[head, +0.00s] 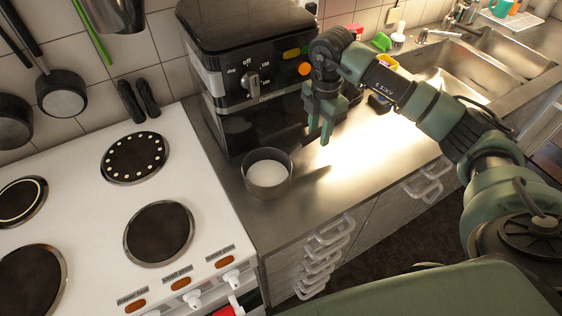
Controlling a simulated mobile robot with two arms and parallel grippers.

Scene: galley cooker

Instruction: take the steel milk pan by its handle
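The steel milk pan (267,189) stands upright on the steel counter, just right of the white cooker and in front of the black coffee machine. White milk (266,172) shows inside it. A dark strip runs right from its rim; I cannot tell whether this is its handle or a shadow. My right gripper (320,137) hangs above the counter, up and right of the pan and apart from it. Its fingers point down with a gap between them, and nothing is between them. My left gripper is not in view.
The black coffee machine (252,75) stands close behind the pan. The white cooker (90,215) with dark hotplates is at left. A sink (455,75) lies at the right back. Drawer handles (325,240) stick out below the counter's front edge. The counter right of the pan is clear.

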